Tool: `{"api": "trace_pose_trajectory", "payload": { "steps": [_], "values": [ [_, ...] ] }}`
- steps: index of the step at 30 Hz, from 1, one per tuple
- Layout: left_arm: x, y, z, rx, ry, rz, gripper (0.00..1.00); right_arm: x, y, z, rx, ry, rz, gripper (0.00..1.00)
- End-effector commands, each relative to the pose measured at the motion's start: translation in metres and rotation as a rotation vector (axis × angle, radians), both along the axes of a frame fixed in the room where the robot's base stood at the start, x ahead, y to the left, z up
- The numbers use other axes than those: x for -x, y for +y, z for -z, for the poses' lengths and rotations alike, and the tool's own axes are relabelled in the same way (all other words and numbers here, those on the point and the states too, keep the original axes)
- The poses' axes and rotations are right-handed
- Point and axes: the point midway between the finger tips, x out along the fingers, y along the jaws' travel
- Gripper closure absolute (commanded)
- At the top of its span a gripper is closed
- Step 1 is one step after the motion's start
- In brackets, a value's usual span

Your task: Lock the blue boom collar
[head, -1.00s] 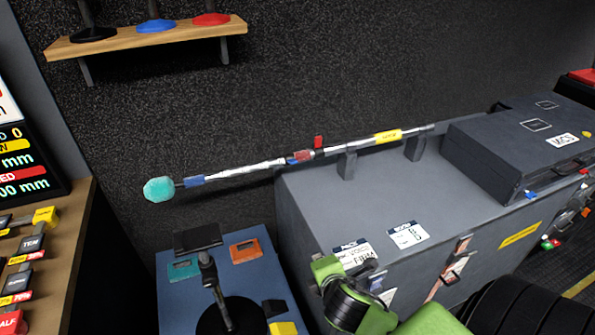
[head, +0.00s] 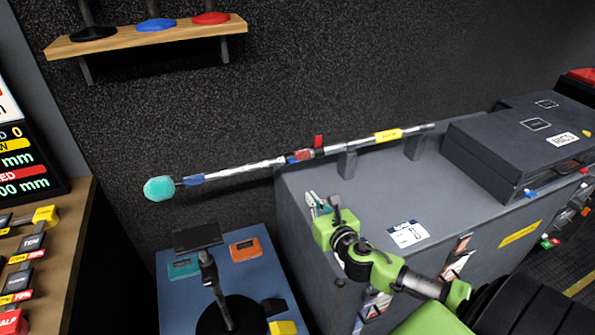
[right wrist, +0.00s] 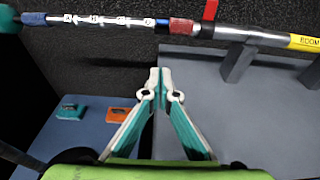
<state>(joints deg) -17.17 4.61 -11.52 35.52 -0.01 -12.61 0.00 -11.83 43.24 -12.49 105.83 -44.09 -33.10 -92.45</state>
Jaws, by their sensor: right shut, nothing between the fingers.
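The boom pole (head: 245,170) lies slanted across two rests on the grey case, its teal tip (head: 159,188) sticking out to the left. A blue band (head: 194,180) sits near the tip. A second blue part (right wrist: 163,25) adjoins a red collar (right wrist: 182,27) nearer the case, where a red lever (head: 318,140) stands up. The pole between them carries small letter marks in the right wrist view. My right gripper (head: 312,198) is shut and empty, below and apart from the pole. Its closed fingertips (right wrist: 160,72) point toward the pole near the red collar. My left gripper is not in view.
The grey case (head: 390,185) carries the pole rests (head: 347,163) and a smaller dark case (head: 520,140). A blue stand (head: 205,250) with a black joystick (head: 208,270) is below the pole's left part. A wooden shelf (head: 150,37) hangs above.

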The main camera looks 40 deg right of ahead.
Motion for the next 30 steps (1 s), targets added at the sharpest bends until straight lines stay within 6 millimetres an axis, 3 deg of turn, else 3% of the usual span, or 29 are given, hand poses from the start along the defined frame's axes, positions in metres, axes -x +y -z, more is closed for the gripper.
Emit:
{"api": "trace_pose_trajectory", "payload": {
  "steps": [8, 22, 25, 30],
  "values": [
    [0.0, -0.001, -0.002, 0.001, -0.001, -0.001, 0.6, -0.021, -0.005, 0.003, -0.004, -0.003, 0.003, 1.0],
    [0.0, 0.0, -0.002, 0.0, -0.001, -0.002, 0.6, -0.095, -0.023, 0.019, -0.005, -0.001, 0.004, 1.0],
    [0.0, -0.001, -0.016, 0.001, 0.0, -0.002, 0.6, -0.103, -0.025, -0.001, -0.002, -0.003, 0.002, 1.0],
    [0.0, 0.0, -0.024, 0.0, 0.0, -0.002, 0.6, -0.109, -0.026, -0.014, -0.004, 0.0, 0.001, 1.0]
  ]
}}
